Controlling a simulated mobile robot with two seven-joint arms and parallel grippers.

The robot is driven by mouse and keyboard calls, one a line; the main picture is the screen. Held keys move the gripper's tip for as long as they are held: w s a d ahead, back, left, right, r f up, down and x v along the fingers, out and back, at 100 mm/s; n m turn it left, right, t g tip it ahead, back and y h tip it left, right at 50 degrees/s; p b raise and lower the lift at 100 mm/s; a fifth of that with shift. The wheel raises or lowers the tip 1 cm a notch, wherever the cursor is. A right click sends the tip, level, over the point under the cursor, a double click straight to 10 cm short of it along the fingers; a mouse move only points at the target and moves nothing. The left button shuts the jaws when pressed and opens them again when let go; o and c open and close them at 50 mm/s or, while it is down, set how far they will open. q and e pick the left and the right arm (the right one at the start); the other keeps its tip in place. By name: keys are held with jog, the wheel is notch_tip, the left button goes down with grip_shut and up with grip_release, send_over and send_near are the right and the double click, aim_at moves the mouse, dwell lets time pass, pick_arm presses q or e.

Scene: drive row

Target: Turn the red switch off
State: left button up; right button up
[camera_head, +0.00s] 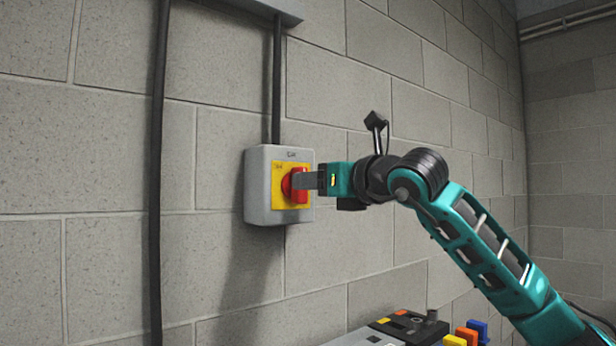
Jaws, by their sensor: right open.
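The red switch (299,186) is a rotary knob on a yellow plate (291,204) on the front of a grey box (262,187) fixed to the block wall. The knob's handle looks upright. My right gripper (306,181) is open at the knob, with its grey fingers reaching in from the right. A finger covers part of the knob, and I cannot tell whether the fingers touch it. My left gripper is not in view.
A dark conduit (277,85) runs up from the box to a grey housing (262,8). Another dark pipe (157,190) runs down the wall at left. The air around the box is clear.

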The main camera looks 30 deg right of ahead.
jog(key=shift+w+a, duration=0.1)
jog(key=shift+w, duration=1.25)
jog(key=shift+c, duration=0.4)
grip_shut()
